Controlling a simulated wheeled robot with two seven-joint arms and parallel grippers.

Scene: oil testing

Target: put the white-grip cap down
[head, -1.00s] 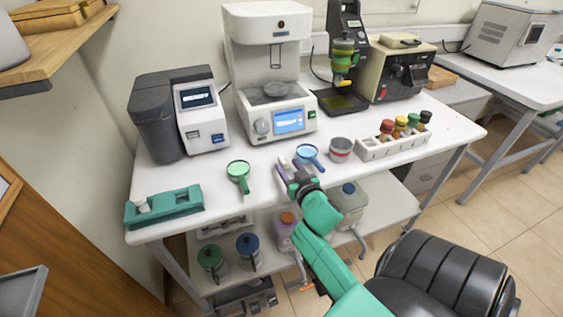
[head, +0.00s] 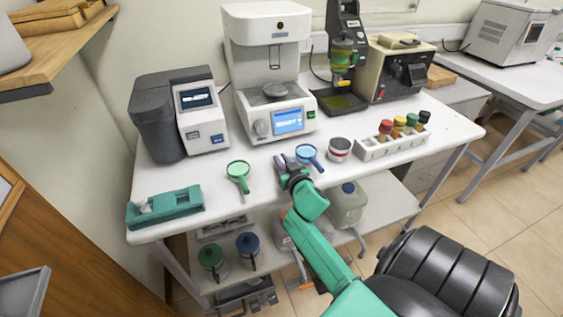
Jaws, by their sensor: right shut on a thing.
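My right gripper (head: 287,163) is over the front part of the white bench, just left of the blue round-headed tool. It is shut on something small. What it holds is mostly hidden by the fingers and too small to make out clearly; I take it to be the white-grip cap. I cannot tell whether it touches the bench top. My left gripper is not in view.
A green round-headed tool (head: 238,170) lies left. A teal holder (head: 176,207) stands at the front left corner. A white vial rack (head: 374,152) stands right.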

